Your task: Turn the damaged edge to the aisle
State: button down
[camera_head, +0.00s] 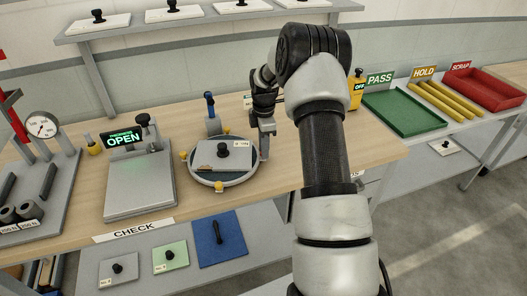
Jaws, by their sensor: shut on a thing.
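A round turntable (194,176) with a pale rim and yellow knobs (219,186) stands on the wooden bench. A light grey panel (237,157) lies flat on it, with a black knob (222,149) in its middle and a small white label (241,144) at its right. A thin brownish mark (205,168) shows along the panel's near left edge; I cannot tell if it is damage. My gripper (266,153) points down at the turntable's right rim and is shut there. What lies between its fingers is mostly hidden, so the exact part held is unclear.
Left of the turntable stands a grey check station (139,192) with an "OPEN" display (122,139). A blue-handled tool (210,105) stands behind the turntable. Green PASS (403,111), yellow HOLD (440,102) and red SCRAP (483,88) places are at the right. Several panels lie on shelves above and below.

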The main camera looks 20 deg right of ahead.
jog(key=shift+w+d+n, duration=0.2)
jog(key=shift+w+n, duration=0.25)
jog(key=shift+w, duration=0.15)
jog(key=shift+w+d+n, duration=0.2)
jog(key=shift+w+n, duration=0.25)
jog(key=shift+w, duration=0.1)
jog(key=shift+w+d+n, duration=0.1)
jog(key=shift+w+n, duration=0.8)
jog(key=shift+w, duration=0.15)
jog(key=c, duration=1.6)
grip_release()
jog(key=shift+o, duration=0.2)
notch_tip(320, 180, up, 18)
jog(key=shift+f+p, duration=0.25)
jog(key=shift+p, duration=0.2)
